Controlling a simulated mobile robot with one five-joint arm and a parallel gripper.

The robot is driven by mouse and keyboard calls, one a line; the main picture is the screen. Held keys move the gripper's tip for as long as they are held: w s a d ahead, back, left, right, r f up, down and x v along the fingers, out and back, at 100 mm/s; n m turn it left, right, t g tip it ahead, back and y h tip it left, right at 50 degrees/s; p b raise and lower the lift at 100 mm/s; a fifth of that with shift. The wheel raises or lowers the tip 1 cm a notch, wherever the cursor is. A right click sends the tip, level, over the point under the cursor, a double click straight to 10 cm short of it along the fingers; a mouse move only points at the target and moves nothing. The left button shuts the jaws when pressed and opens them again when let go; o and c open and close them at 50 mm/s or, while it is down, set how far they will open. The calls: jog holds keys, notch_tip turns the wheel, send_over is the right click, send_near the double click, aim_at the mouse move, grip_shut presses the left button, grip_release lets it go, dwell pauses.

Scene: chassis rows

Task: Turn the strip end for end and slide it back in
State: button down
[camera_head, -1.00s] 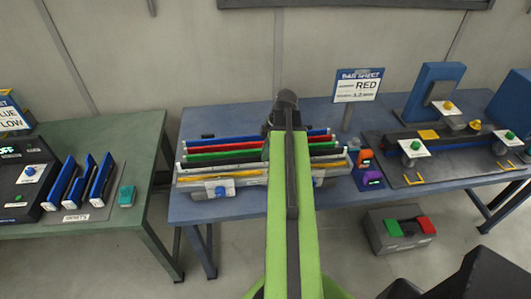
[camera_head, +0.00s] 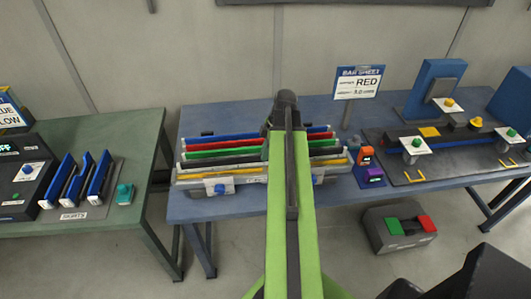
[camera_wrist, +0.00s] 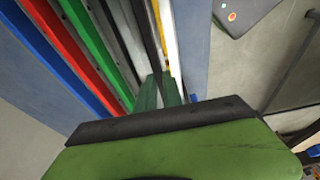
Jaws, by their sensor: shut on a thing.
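Coloured strips lie side by side in a rack (camera_head: 220,187) on the blue table: blue (camera_head: 225,136), red (camera_head: 225,145), green (camera_head: 225,153), black (camera_head: 220,161) and yellow (camera_head: 215,177). My gripper (camera_wrist: 159,88) shows in the wrist view as two dark green fingers, low among the strips' near side. It appears shut on the black strip (camera_wrist: 148,35), which runs up between the fingers. The yellow strip (camera_wrist: 158,15) lies just to the right. In the head view my arm hides the gripper and the middle of the rack.
A green table (camera_head: 140,165) stands at the left.

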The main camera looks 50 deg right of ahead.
jog(key=shift+f, duration=0.1)
jog(key=shift+f+b, duration=1.15)
jog(key=shift+b, duration=0.05)
jog(key=c, duration=1.4)
grip_release()
jog(key=shift+r, duration=0.1)
jog(key=shift+r, duration=0.1)
jog(key=p+v, duration=1.7)
jog(key=shift+s+d, duration=0.1)
jog(key=shift+s, duration=0.05)
